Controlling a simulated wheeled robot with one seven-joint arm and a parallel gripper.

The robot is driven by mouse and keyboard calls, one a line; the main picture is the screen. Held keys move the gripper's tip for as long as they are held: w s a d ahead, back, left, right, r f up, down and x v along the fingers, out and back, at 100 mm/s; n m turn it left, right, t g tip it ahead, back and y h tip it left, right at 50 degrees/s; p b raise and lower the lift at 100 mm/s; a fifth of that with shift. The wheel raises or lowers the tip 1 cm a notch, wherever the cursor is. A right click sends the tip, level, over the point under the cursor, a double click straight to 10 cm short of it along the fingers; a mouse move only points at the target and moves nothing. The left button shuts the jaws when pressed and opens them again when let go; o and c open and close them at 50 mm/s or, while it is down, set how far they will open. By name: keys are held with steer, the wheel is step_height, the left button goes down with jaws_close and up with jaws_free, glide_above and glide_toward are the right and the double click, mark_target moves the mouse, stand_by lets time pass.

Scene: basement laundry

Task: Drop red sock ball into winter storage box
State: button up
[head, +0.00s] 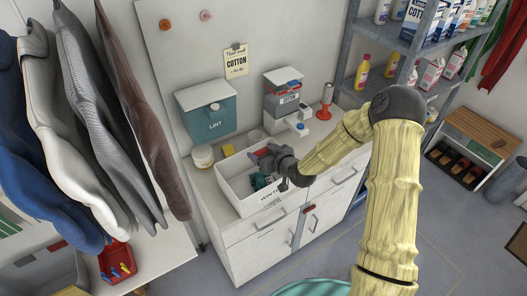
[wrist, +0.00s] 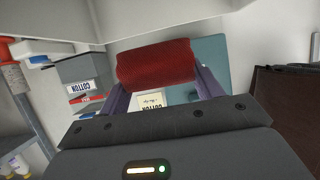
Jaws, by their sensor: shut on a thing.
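The red sock ball (wrist: 157,63) is a rolled, dark red bundle across the fingertips of my gripper (wrist: 160,82) in the wrist view. My gripper is shut on it, with one purple finger at each end. In the head view my gripper (head: 262,156) is over the white open-topped winter storage box (head: 264,202), near its back part. Only a little red shows between the fingers there. The box stands on the white cabinet top with its label facing front. Teal and dark items lie inside; my wrist hides part of the interior.
A teal lint bin (head: 208,122) and a grey cotton dispenser (head: 284,100) stand behind the box. A red-based bottle (head: 325,102) stands to the right. Small jars (head: 203,156) are close to the box's left. Coats hang at left; a bottle shelf (head: 400,45) is at right.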

steer(key=o, duration=1.1)
steer(key=shift+c, duration=0.2)
steer(key=b+v, duration=0.8)
steer(key=v, duration=0.9)
steer(key=shift+s+b, duration=0.2)
steer(key=shift+b, duration=0.1)
steer(key=shift+r, duration=0.15)
